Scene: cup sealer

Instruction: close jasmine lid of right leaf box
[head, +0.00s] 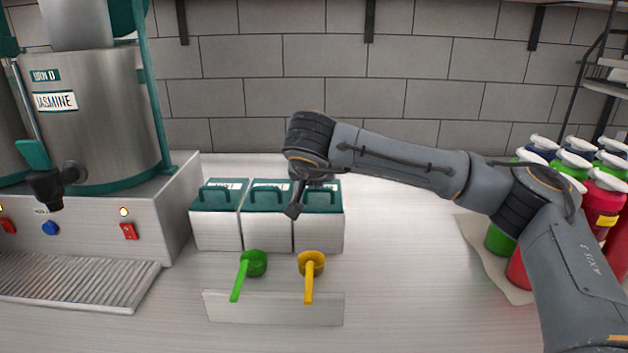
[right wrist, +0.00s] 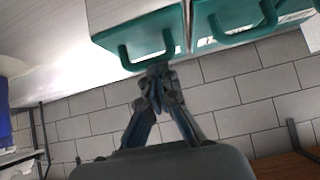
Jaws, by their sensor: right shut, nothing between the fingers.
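The right leaf box (head: 320,234) is a white box with a teal lid (head: 328,199), at the right end of a row of three. Its lid looks down flat on the box; my right gripper and wrist hide part of it, including most of its handle and label. My right gripper (head: 293,211) is shut and empty, pointing down at the left side of this lid, near the middle box. In the right wrist view the shut fingertips (right wrist: 157,68) are close to a teal lid with a loop handle (right wrist: 150,52); I cannot tell if they touch. My left gripper is out of view.
The middle box (head: 267,233) and left box (head: 217,232) have teal lids down. A jasmine urn (head: 95,120) stands left; bottles (head: 598,205) stand right. The counter between boxes and bottles is clear.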

